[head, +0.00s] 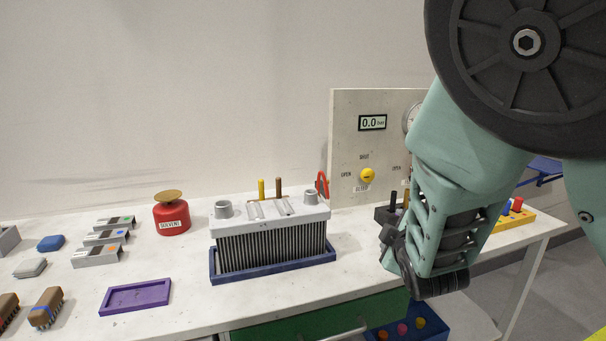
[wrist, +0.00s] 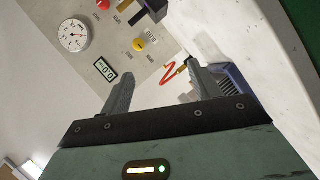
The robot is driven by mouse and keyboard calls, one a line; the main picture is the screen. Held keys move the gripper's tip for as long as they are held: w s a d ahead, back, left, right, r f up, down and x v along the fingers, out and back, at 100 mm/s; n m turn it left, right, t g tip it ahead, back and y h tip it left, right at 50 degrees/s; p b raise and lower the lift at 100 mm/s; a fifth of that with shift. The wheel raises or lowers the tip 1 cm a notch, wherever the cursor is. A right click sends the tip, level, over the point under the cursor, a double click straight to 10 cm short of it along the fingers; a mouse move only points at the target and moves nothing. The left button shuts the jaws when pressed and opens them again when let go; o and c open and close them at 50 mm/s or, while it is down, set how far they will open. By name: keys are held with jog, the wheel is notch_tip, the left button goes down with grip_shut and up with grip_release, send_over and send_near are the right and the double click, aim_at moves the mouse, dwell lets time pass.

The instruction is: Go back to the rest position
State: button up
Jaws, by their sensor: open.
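My gripper (wrist: 160,70) is open in the wrist view, with its two grey fingers spread and nothing between them. In the head view my arm comes down at the right, and the fingers are hard to make out there. The arm hangs over the right part of the bench, in front of the test panel (head: 345,133) and to the right of the finned grey block (head: 270,245). The block stands upright in a blue tray (head: 280,272), apart from my arm. A red loop (head: 322,184) shows at its right end; a red bent piece (wrist: 168,73) shows beyond the fingers in the wrist view.
The panel has a 0.0 bar display (head: 372,123), a yellow knob (head: 367,175) and a gauge (wrist: 73,35). A red solvent can (head: 171,217), purple tray (head: 135,296) and brushes (head: 46,307) lie left. A blue bin (head: 437,329) is below the bench.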

jog(key=s+a+f+m+g+y+b, duration=0.2)
jog(key=s+a+f+m+g+b, duration=0.15)
jog(key=s+f+g, duration=0.4)
jog(key=s+a+f+g+y+b, duration=0.1)
jog(key=s+a+f+g, duration=0.1)
jog(key=s, duration=0.5)
jog(key=s+a+f+g+y+b, duration=0.1)
jog(key=s+a+g, duration=0.1)
jog(key=s, duration=0.4)
jog(key=s+d+r+m+g+h+b, duration=0.1)
jog(key=s+d+g+h+b, duration=0.15)
jog(key=s, duration=1.05)
notch_tip(320, 180, up, 13)
jog(key=p, duration=1.2)
jog(key=shift+f, duration=0.1)
